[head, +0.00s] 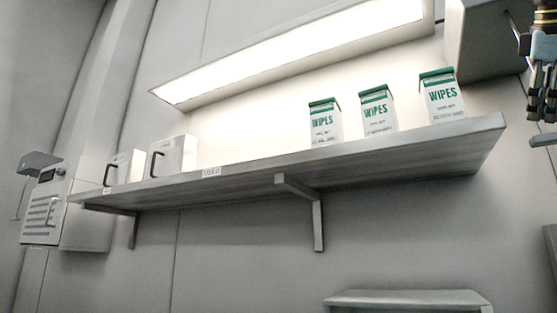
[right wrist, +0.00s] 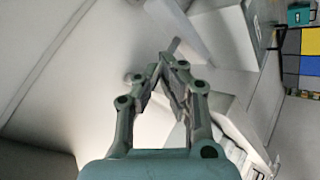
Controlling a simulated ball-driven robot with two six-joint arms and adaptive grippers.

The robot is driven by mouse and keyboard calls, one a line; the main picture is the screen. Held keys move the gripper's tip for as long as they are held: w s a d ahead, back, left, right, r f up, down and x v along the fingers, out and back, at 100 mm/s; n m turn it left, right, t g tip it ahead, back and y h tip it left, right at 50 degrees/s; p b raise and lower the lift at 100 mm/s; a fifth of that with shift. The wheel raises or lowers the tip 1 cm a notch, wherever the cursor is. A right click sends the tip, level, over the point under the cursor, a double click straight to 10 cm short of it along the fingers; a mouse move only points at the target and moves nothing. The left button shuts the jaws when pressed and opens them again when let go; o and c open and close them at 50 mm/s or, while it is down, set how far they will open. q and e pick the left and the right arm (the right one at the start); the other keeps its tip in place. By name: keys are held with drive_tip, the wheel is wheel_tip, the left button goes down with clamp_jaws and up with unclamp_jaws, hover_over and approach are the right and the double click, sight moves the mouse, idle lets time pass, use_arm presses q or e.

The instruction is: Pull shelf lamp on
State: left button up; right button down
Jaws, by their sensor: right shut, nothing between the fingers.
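The shelf lamp (head: 300,57) is a long light panel on the wall above the shelf, and its face glows bright white. My right gripper (head: 543,108) is at the right edge of the head view, pointing down, to the right of the lamp and the wipes boxes. In the right wrist view the right gripper (right wrist: 171,60) has its fingertips together with nothing between them. A short grey rod (right wrist: 174,45) shows just beyond the fingertips; I cannot tell whether they touch it. No pull cord can be made out clearly. My left gripper is not in view.
The wall shelf (head: 400,150) carries several things, among them a green-lidded wipes box (head: 441,96) and a white box with a dark handle (head: 172,157). A grey box (head: 490,40) is on the wall right of the lamp. A lower ledge (head: 410,298) stands below.

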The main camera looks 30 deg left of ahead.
sight(556, 133)
wheel_tip(556, 133, up, 3)
drive_tip(key=shift+f+p, duration=0.1)
drive_tip(key=shift+p, duration=0.85)
drive_tip(key=shift+r, duration=1.6)
